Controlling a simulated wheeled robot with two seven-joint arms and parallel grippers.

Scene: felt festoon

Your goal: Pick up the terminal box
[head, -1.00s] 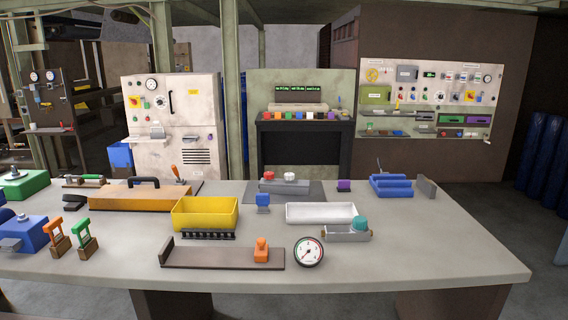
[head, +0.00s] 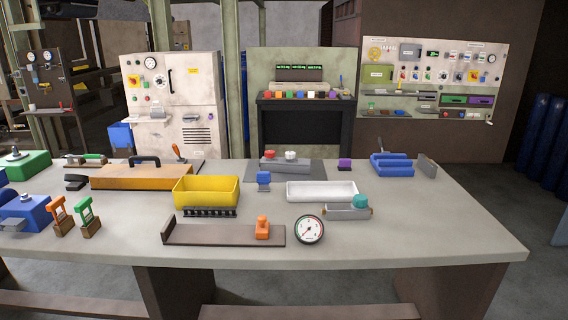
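No thing on the bench is clearly marked as the terminal box, so I cannot tell for certain which it is. A black strip with a row of small posts (head: 210,212) lies in front of the yellow bin (head: 206,190). A grey box with a teal knob (head: 348,212) lies at the right of the bench. A grey box with red and white knobs (head: 284,164) sits on a dark mat at the back. A blue box (head: 27,211) stands at the left edge, partly cut off. Neither of my grippers is in view.
The grey bench (head: 440,225) is clear at its right front. A white tray (head: 321,191), a round gauge (head: 309,229), a brown plate with an orange handle (head: 223,234) and a blue rack (head: 391,165) stand on it. Wall panels lie behind.

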